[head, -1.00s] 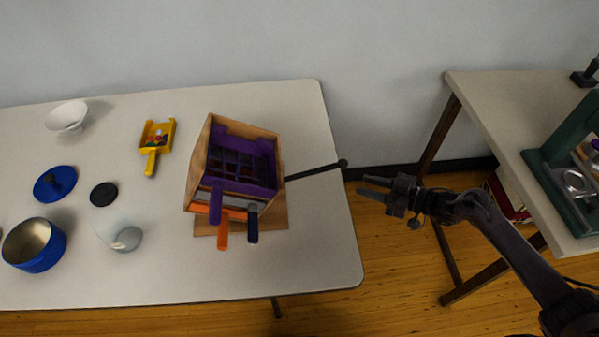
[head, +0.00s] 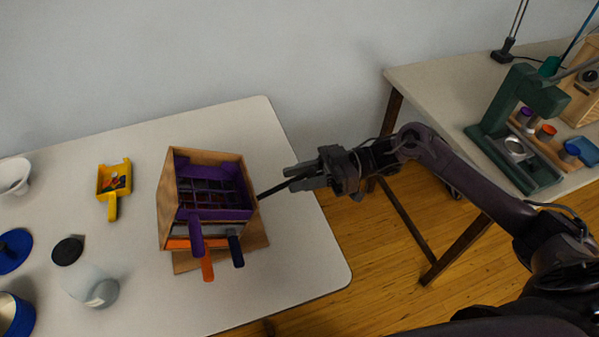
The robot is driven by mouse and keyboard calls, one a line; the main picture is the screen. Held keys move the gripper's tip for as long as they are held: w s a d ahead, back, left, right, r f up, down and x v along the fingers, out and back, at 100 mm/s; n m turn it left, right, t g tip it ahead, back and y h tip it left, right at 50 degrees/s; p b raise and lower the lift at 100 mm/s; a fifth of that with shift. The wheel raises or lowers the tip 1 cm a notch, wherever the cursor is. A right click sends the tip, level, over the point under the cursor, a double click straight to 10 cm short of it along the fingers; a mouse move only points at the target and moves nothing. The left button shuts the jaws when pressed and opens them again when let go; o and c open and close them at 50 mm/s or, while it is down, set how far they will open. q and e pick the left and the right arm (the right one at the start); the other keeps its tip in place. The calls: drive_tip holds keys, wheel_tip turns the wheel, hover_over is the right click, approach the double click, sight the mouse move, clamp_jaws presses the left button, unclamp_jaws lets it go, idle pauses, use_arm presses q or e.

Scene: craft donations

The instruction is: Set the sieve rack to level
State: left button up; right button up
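The sieve rack (head: 168,205) is an open wooden box on a wooden base board (head: 255,238) on the left table. It holds a purple-framed sieve (head: 240,213), and purple, orange and dark blue handles stick out at its front. The box looks tipped relative to its base; I cannot tell the exact angle. A black lever (head: 275,190) runs from its right side, up and right. My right gripper (head: 298,176) is at the lever's outer end, fingers apart on either side of it. The knob is hidden, and no firm grip shows. My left gripper is out of view.
A yellow scoop (head: 113,183), a clear jar (head: 90,285), a black lid (head: 68,250), a blue lid (head: 14,250), a blue pot (head: 14,315) and a white bowl (head: 14,176) stand left of the rack. A green press (head: 515,120) stands on the right table.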

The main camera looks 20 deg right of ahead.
drive_tip(key=shift+c, duration=0.2)
clamp_jaws()
